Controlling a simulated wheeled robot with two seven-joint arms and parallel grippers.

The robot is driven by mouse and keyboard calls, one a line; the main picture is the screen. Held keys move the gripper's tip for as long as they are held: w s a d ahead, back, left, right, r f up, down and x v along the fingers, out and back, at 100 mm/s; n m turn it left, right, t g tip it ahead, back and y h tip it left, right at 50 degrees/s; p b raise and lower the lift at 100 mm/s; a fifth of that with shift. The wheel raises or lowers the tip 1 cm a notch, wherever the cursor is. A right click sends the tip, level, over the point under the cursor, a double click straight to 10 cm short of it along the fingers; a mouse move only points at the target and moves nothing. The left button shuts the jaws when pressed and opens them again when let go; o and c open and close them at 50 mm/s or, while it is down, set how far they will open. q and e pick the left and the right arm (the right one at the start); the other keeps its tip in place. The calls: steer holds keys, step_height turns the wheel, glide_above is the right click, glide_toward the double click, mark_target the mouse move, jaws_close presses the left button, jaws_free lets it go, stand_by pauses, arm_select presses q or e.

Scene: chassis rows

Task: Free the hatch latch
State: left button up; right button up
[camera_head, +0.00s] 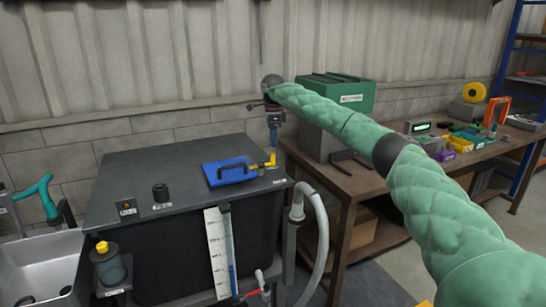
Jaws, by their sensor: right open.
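The blue hatch (219,178) with a dark handle lies flat on the right part of the dark tank top (130,178). A small yellow latch (264,164) sits at the hatch's right edge. My right gripper (273,146) hangs down at the end of the green padded arm, just above and behind the yellow latch in the picture. It is open and holds nothing that I can see. Its fingers are small here, and I cannot tell whether they touch the latch. My left gripper is not in view.
A metal sink (40,268) with a teal curved fitting (42,190) stands at left. A wooden bench (355,183) carries a green-topped box (335,92).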

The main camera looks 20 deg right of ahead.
mark_target(273, 154)
step_height(273, 154, down, 7)
steer(key=shift+r+p, duration=0.1)
steer(key=shift+p, duration=0.7)
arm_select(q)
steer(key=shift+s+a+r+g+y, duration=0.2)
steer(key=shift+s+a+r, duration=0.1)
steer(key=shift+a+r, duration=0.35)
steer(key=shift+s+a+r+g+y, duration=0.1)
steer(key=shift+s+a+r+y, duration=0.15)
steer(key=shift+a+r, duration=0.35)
arm_select(e)
steer(key=shift+f, duration=0.45)
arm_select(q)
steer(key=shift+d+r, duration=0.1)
arm_select(e)
jaws_close()
